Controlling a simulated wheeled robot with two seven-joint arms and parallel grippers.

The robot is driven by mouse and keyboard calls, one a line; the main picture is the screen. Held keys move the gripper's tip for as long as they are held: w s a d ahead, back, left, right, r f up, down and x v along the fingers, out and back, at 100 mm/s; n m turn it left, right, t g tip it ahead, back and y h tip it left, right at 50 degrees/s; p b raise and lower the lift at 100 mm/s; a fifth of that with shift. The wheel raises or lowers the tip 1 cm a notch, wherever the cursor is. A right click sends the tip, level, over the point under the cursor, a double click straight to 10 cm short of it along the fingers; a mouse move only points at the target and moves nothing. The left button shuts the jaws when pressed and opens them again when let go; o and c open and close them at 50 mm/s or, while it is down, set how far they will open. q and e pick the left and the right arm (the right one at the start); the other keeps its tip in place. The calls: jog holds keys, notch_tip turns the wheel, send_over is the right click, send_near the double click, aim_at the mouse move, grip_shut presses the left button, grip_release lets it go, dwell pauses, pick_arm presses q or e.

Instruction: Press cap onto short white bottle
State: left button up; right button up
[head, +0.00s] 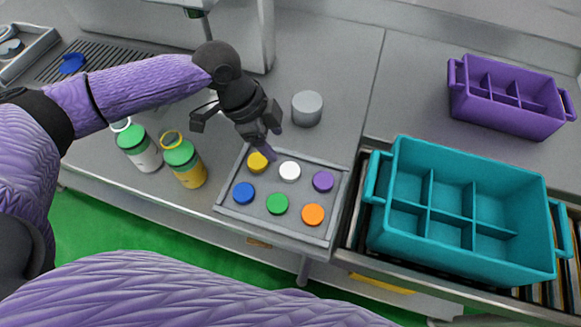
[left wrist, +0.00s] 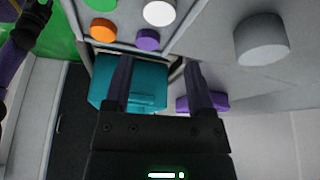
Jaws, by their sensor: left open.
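A short bottle with a white lower body (head: 147,158) and a green top with a pale ring stands at the left of the bench. Loose round caps lie in a grey tray (head: 228,212): yellow (head: 258,162), white (head: 289,171), purple (head: 323,181), blue (head: 243,193), green (head: 277,204) and orange (head: 313,215). My left gripper (head: 269,140) is above the tray's back edge, by the yellow cap. Its fingers are apart with nothing between them in the left wrist view (left wrist: 158,75). My right gripper is not in view.
A yellow bottle (head: 190,176) with a green top stands right of the white one. A plain grey cylinder (head: 307,108) stands behind the tray. A teal divided crate (head: 487,259) and a purple divided crate (head: 540,124) are at the right. Bare bench lies behind the cylinder.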

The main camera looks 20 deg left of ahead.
aim_at(288, 170)
pick_arm(q)
jog(key=b+x, duration=0.1)
jog(key=x, duration=0.3)
jog(key=shift+f, duration=0.1)
jog(key=f, duration=0.1)
jog(key=f+b, duration=0.1)
jog(key=f, duration=0.1)
jog(key=f+b, duration=0.1)
jog(key=shift+d+f, duration=0.3)
jog(key=shift+d, duration=0.05)
jog(key=shift+d+f, duration=0.15)
jog(key=shift+f, duration=0.2)
jog(key=c, duration=0.9)
